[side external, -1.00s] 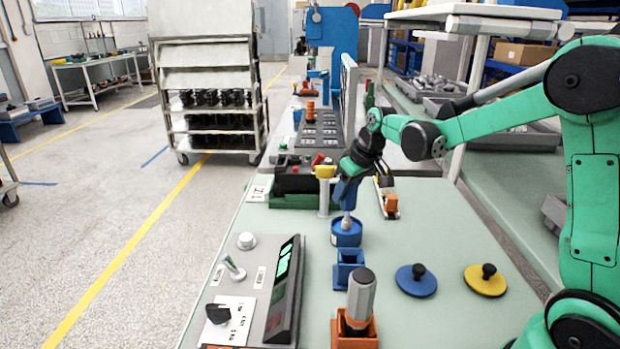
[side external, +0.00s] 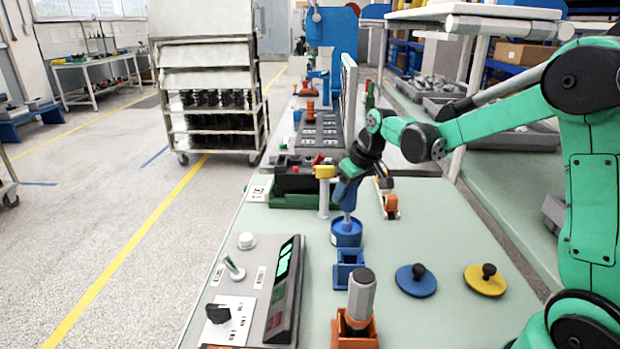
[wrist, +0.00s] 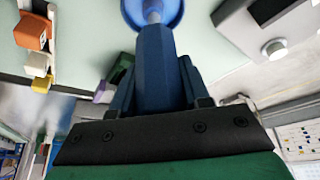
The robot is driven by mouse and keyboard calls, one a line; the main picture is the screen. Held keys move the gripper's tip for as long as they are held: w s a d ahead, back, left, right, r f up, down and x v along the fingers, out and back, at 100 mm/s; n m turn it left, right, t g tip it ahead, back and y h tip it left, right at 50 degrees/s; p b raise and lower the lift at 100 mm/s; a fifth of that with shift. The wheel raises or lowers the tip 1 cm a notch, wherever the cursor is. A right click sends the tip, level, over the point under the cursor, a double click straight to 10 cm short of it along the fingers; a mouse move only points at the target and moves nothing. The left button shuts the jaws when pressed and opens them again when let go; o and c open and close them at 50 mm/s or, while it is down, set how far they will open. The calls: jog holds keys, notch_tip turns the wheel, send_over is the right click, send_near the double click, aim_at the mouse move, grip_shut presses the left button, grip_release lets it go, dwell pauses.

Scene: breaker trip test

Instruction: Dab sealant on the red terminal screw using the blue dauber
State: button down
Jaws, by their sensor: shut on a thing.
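My gripper (side external: 354,178) is shut on the blue dauber (wrist: 155,72) and holds it nearly upright, tip down. In the side view the dauber's tip reaches into the mouth of a round blue pot (side external: 346,239). The pot's rim also shows at the top of the wrist view (wrist: 174,20). Whether the tip touches the contents cannot be told. Behind stands a dark breaker block (side external: 292,181) on a green base. Small red parts show on and near it, but I cannot make out the terminal screw for certain.
An empty blue square holder (side external: 349,277) stands in front of the pot. An orange holder (side external: 368,341) carries a grey-handled tool. Blue (side external: 416,287) and yellow (side external: 485,282) knobbed discs lie right. A control panel (side external: 284,290) is left. A yellow-topped post (side external: 324,196) stands close behind the pot.

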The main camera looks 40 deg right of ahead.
jog(key=shift+r, duration=3.5)
jog(key=shift+a, duration=0.1)
